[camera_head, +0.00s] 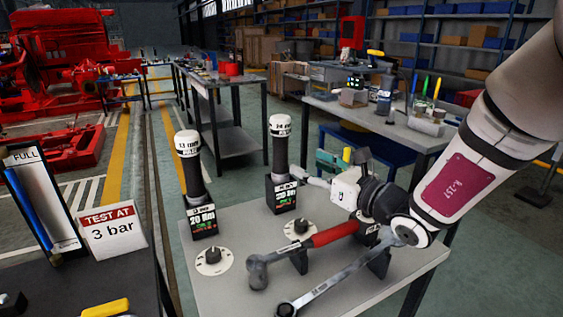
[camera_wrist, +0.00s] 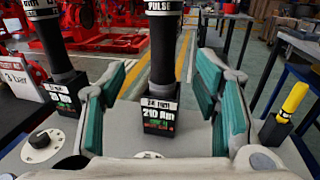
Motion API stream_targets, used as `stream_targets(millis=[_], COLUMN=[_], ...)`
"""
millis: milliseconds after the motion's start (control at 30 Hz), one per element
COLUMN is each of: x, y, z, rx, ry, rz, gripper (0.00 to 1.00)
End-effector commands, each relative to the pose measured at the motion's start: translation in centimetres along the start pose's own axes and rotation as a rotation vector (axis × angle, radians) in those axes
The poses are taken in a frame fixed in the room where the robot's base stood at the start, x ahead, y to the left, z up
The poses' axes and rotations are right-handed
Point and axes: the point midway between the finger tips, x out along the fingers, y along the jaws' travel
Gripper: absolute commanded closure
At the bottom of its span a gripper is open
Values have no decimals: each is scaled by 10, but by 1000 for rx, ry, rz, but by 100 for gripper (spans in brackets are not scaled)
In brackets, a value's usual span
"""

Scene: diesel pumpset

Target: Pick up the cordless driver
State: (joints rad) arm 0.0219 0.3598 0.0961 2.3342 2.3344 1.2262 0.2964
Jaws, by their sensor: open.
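Two upright cordless drivers with black grips, white caps and black labelled bases stand on the grey bench. One, marked 20 Nm (camera_head: 195,185), is at the left; the other, marked 210 Nm (camera_head: 281,165), is further right and back. My gripper (camera_head: 318,171) is open and empty, close to the right of the 210 Nm driver. In the wrist view, the teal-padded fingers (camera_wrist: 162,76) spread to either side of the 210 Nm driver (camera_wrist: 163,60), which appears ahead with gaps on both sides. The 20 Nm driver (camera_wrist: 55,60) is left of the fingers.
Two dials (camera_head: 213,257) sit in front of the drivers. A yellow-handled tool (camera_wrist: 292,98) stands right of my fingers. A "3 bar" sign (camera_head: 112,230) is at left.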

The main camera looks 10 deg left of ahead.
Motion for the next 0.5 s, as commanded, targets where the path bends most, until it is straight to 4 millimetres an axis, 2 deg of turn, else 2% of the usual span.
stream_targets(millis=[100,233,500], x=[25,48,68], y=[1,1,0], z=[-1,0,0], rx=[-2,-2,-2], ry=[0,0,0], rz=[5,5,3], gripper=[44,44,44])
